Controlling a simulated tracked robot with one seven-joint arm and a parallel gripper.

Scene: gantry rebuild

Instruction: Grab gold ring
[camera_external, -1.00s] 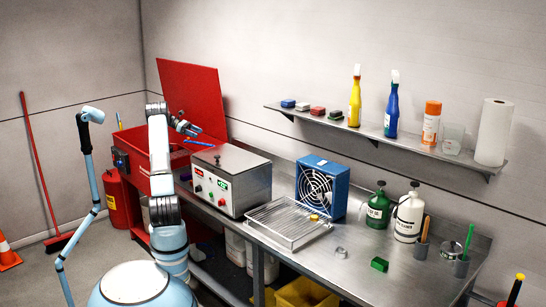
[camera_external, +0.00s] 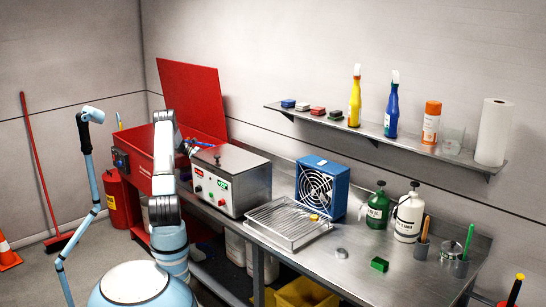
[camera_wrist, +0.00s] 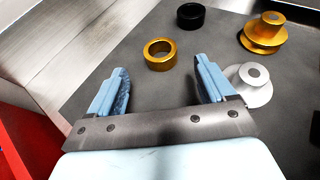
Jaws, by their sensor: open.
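The gold ring (camera_wrist: 159,54) lies on a dark grey surface in the wrist view, with its round hole showing. My gripper (camera_wrist: 162,76) is open and empty. Its two light blue fingers stand apart, one to each side of the ring's column in the picture, with the ring just ahead of and between the tips. Whether the tips are at the ring's height I cannot tell. In the external view my gripper (camera_external: 188,147) is at the red parts washer (camera_external: 162,158), largely hidden by my arm. The ring on the grey surface cannot be made out there.
A black ring (camera_wrist: 190,16) lies beyond the gold ring. A gold flanged part (camera_wrist: 262,32) and a silver flanged part (camera_wrist: 248,85) stand to the right, the silver one close to my right finger. The washer's raised red lid (camera_external: 195,100) stands behind my arm.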

